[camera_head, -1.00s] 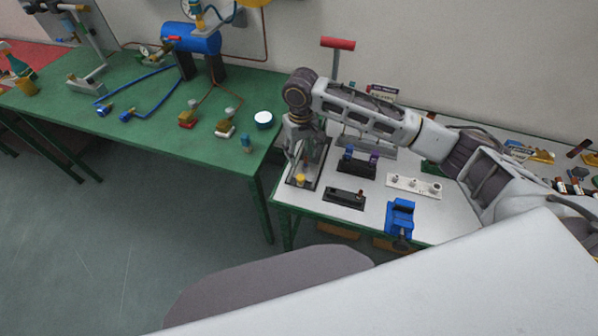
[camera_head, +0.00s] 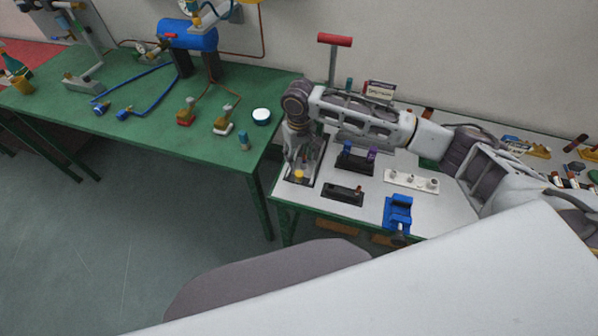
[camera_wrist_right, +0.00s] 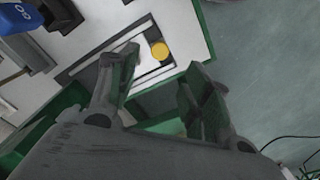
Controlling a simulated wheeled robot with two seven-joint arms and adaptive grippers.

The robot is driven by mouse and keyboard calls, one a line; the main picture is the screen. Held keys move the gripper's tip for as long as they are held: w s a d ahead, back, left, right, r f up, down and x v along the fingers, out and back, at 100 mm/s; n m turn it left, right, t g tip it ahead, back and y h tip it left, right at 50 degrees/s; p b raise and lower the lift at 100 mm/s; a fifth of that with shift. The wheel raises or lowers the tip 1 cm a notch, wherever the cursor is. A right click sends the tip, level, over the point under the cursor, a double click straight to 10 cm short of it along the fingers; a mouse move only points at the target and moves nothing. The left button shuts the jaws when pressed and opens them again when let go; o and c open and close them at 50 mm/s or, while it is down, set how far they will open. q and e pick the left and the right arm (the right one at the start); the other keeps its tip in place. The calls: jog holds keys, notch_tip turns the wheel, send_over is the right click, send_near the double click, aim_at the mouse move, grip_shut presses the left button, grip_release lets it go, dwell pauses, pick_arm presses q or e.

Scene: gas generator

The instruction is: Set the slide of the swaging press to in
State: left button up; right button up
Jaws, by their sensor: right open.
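A yellow round knob (camera_head: 299,174) sits in a dark rectangular frame (camera_head: 317,178) at the left end of the white-topped bench; it looks like part of the press slide, but I cannot tell for sure. The knob also shows in the right wrist view (camera_wrist_right: 160,50), between the fingertips and a little beyond them. My right gripper (camera_head: 296,162) points down over the frame, open, with a finger on either side of the knob's line (camera_wrist_right: 161,67). Contact with the knob cannot be told. The arm hides the back of the frame. My left gripper is not in view.
A red-handled post (camera_head: 334,42) rises behind my right arm. A black block with blue and purple parts (camera_head: 355,162), a black block (camera_head: 343,194), a white strip (camera_head: 411,182) and a blue vise (camera_head: 398,212) stand close by. The green bench (camera_head: 150,140) adjoins at left.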

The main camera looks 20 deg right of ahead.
aim_at(299, 174)
notch_tip(299, 174, down, 10)
jog(key=shift+r+p, duration=0.1)
jog(key=shift+p, duration=0.2)
dwell(0.4)
grip_shut()
